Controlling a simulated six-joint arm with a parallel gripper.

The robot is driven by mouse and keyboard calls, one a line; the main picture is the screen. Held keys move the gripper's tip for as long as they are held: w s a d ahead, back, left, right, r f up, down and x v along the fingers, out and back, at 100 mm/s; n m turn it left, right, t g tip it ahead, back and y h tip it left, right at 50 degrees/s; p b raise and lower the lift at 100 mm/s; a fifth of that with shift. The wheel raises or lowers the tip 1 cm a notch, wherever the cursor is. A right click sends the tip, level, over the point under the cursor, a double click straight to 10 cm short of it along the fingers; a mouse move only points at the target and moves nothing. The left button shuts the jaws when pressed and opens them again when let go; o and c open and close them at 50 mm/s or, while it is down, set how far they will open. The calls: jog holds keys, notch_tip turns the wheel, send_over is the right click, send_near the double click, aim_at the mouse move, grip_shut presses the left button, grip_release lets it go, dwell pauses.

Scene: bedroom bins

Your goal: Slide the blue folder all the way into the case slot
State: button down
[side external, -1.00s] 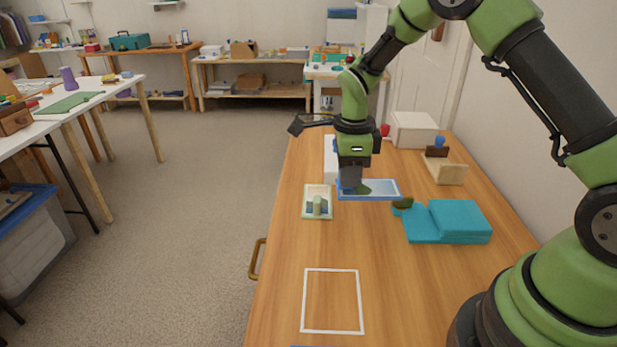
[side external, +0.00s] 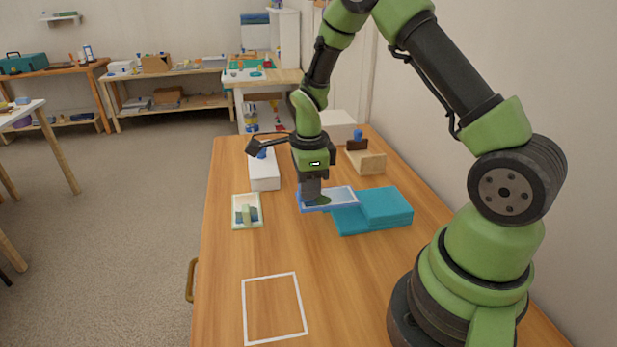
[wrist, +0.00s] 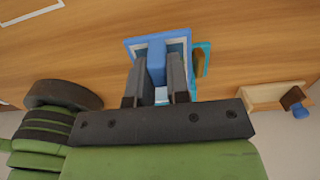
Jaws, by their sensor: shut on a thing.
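The blue folder (side external: 343,191), a flat blue-edged piece with a pale picture-like face, is held level by my gripper (side external: 311,192). In the wrist view, the fingers of my gripper (wrist: 156,92) are shut on a blue upright part of the folder (wrist: 178,37). The teal case (side external: 385,207) lies on the table to the right of the folder. The folder's right end overlaps the case's left part in the side view; I cannot tell whether it touches or enters the slot. The slot opening is not visible. A teal edge (wrist: 207,56) shows beside the folder in the wrist view.
A small framed picture (side external: 247,211) lies left of the folder. A white box (side external: 264,172) and a wooden block piece (side external: 367,161) stand behind. A white outlined rectangle (side external: 244,312) marks the front table. The table between the outline and the case is clear.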

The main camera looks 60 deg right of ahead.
aim_at(330, 197)
jog(key=shift+s+d+f, duration=0.1)
jog(key=shift+f, duration=2.3)
jog(key=shift+s+d, duration=1.4)
dwell(4.2)
